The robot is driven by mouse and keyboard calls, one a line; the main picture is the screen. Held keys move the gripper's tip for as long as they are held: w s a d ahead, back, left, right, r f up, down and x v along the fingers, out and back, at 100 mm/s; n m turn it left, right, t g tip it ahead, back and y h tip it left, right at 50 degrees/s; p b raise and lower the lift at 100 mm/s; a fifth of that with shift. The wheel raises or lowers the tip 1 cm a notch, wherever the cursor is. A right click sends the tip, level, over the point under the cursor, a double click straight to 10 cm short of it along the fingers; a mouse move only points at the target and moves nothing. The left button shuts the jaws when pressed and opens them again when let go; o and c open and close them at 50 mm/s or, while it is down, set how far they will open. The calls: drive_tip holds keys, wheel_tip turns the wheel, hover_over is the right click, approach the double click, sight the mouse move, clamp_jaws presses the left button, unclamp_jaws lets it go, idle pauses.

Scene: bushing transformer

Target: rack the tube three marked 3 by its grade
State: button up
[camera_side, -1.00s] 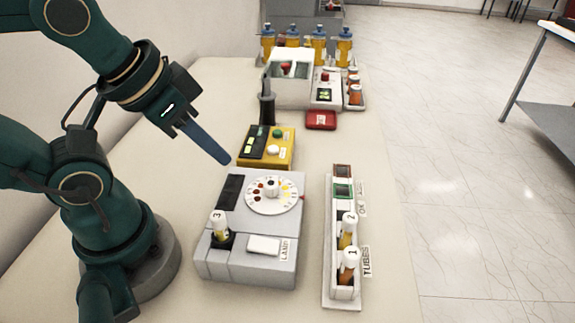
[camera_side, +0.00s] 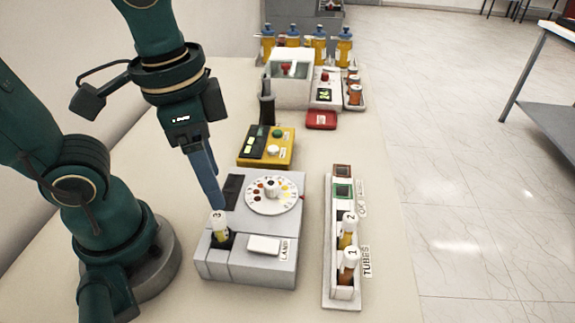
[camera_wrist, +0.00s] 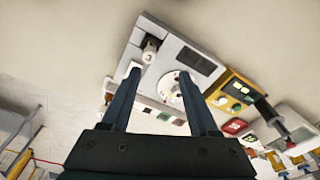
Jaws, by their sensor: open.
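The tube marked 3 (camera_side: 218,227) has a white cap and a yellowish body. It stands upright in the well of the grey lamp box (camera_side: 252,268), at the box's left. My gripper (camera_side: 215,205) points down just above the cap in the side view; I cannot tell whether it touches. In the wrist view my gripper (camera_wrist: 158,75) is open, with nothing between its fingers, and the tube's cap (camera_wrist: 149,54) shows near the left fingertip. The tube rack (camera_side: 328,290) at the right holds tube 2 (camera_side: 348,230) and tube 1 (camera_side: 348,266), with a green and a reddish-brown section behind them.
A colour dial (camera_side: 285,203) and a white button (camera_side: 264,245) are on the lamp box. A yellow meter (camera_side: 267,146), a dark upright device (camera_side: 266,105) and a red box (camera_side: 321,120) stand behind. Bare table lies between lamp box and rack.

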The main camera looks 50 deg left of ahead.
sight(219, 215)
drive_tip(key=shift+s+d+f+m+g, duration=0.25)
drive_tip(key=shift+d+f+m+g, duration=0.2)
drive_tip(key=shift+d+m+g, duration=0.2)
drive_tip(key=shift+d+f, duration=0.15)
drive_tip(key=shift+f, duration=2.5)
clamp_jaws()
